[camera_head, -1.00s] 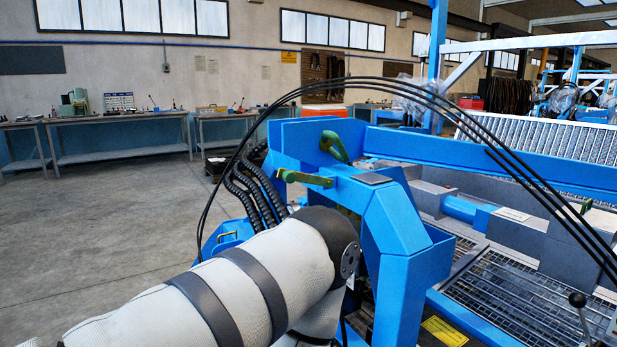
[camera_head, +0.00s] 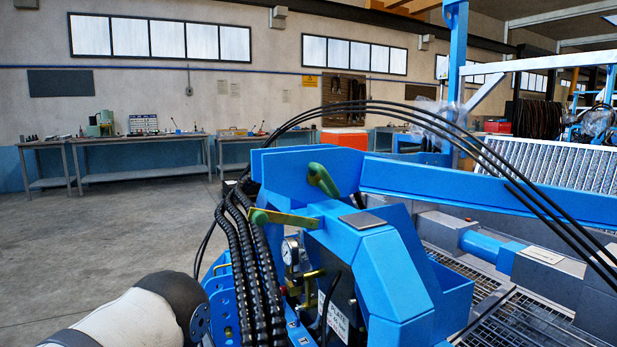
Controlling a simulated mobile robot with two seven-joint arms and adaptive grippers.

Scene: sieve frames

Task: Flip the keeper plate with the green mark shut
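A blue machine frame (camera_head: 385,265) fills the middle right. A flat green-yellow bar (camera_head: 290,219) with a rounded green end sticks out to the left from its upper part. A dark green lever-like piece (camera_head: 322,180) stands above it against the blue frame. I cannot tell for certain which of these is the keeper plate with the green mark, or whether it is open or shut. My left arm comes in at the lower left, below and left of the bar and apart from it in the picture. Neither gripper is in view.
Black ribbed hoses (camera_head: 250,265) run down the machine's left side beside a pressure gauge (camera_head: 290,250). Thin black cables arch over the frame to the right. A metal grating (camera_head: 480,285) lies at right. Open floor (camera_head: 110,240) is at left, with workbenches (camera_head: 140,140) behind.

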